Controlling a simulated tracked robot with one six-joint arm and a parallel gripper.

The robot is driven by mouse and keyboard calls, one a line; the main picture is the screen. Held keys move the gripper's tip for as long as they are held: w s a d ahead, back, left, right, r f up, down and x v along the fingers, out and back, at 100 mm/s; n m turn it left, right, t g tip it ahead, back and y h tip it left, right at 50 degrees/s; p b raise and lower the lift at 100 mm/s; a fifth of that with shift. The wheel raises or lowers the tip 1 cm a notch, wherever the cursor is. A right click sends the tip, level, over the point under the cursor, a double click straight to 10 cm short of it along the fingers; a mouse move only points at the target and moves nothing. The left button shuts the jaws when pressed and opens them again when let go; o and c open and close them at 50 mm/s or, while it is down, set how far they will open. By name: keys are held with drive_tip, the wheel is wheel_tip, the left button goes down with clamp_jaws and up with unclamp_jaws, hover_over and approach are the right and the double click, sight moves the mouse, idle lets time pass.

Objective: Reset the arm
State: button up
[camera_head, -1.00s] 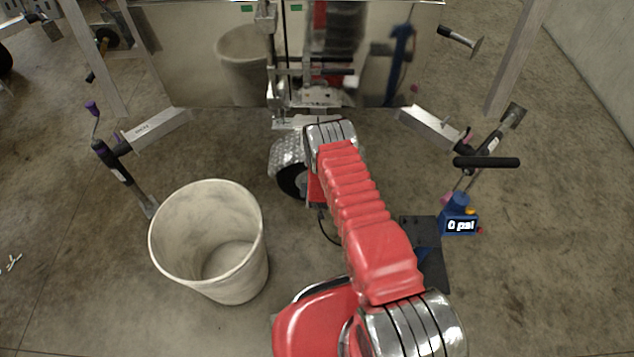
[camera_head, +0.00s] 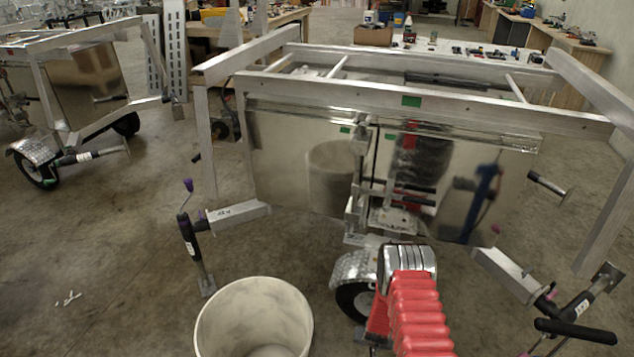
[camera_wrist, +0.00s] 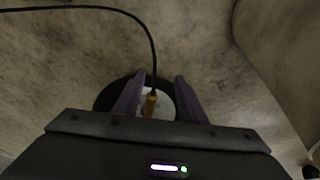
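My red arm (camera_head: 418,315) with its chrome joint (camera_head: 408,262) reaches out in front of the nearest aluminium trailer in the head view. My gripper is hidden there. In the wrist view my gripper (camera_wrist: 157,82) has its two dark fingers spread apart, pointing toward the floor. A brass-coloured fitting (camera_wrist: 149,104) on a thin black hose (camera_wrist: 152,45) shows between the fingers, with a gap on either side. A dark round tyre (camera_wrist: 107,95) lies beyond them.
A pale bucket (camera_head: 253,312) stands left of my arm. The trailer frame (camera_head: 400,95) with a shiny panel and wheel (camera_head: 352,301) is close ahead. A black-handled jack (camera_head: 575,331) stands at right. Another trailer (camera_head: 75,80) and workbenches are behind. Floor at left is mostly clear.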

drive_tip(key=s+a+r+n+g, duration=0.1)
drive_tip(key=s+r, duration=0.2)
drive_tip(key=r, duration=1)
drive_tip(key=s+a+r+g+y, duration=0.1)
drive_tip(key=s+r+g, duration=0.15)
drive_tip(key=r, duration=1.05)
drive_tip(key=s+a+r+n, duration=0.1)
drive_tip(key=s+a+r, duration=0.15)
drive_tip(key=r, duration=1.05)
drive_tip(key=s+r+t, duration=0.2)
drive_tip(key=s+r, duration=0.4)
drive_tip(key=r, duration=0.4)
drive_tip(key=s+r+t, duration=0.1)
drive_tip(key=s+r, duration=0.5)
drive_tip(key=r, duration=0.5)
drive_tip(key=s+r+n+t, duration=0.1)
drive_tip(key=s+r+t, duration=0.1)
drive_tip(key=s+r, duration=0.5)
wheel_tip(320, 180, up, 4)
drive_tip(key=shift+d+t, duration=0.25)
drive_tip(key=shift+t, duration=0.1)
drive_tip(key=shift+s, duration=0.1)
drive_tip(key=shift+s, duration=0.1)
drive_tip(key=shift+c, duration=0.9)
